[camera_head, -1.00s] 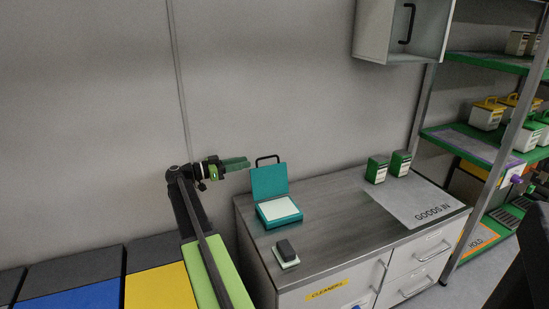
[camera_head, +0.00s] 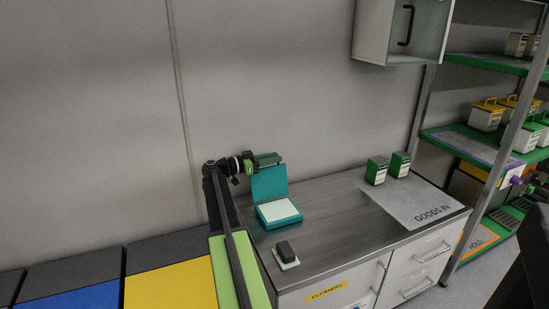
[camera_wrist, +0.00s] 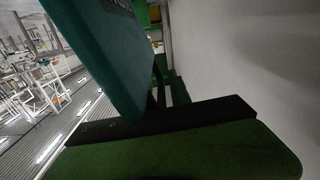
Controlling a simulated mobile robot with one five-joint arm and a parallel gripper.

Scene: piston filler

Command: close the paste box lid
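The teal paste box (camera_head: 279,221) sits on the grey worktop, with a pale top face showing. Its teal lid (camera_head: 267,184) stands upright, open, at the back edge of the box. My gripper (camera_head: 268,159) is level with the lid's top edge and overlaps it in the head view, hiding the black handle there. In the wrist view the lid (camera_wrist: 105,50) is a large teal slab just beyond a green finger with a dark edge (camera_wrist: 190,150). I cannot tell whether they touch, or whether the fingers are open or shut.
A dark block on a pale base (camera_head: 286,253) lies in front of the box. Two green-and-white containers (camera_head: 376,171) and a grey GOODS IN mat (camera_head: 420,200) are to the right. A wall cabinet (camera_head: 400,30) hangs above. The wall is close behind.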

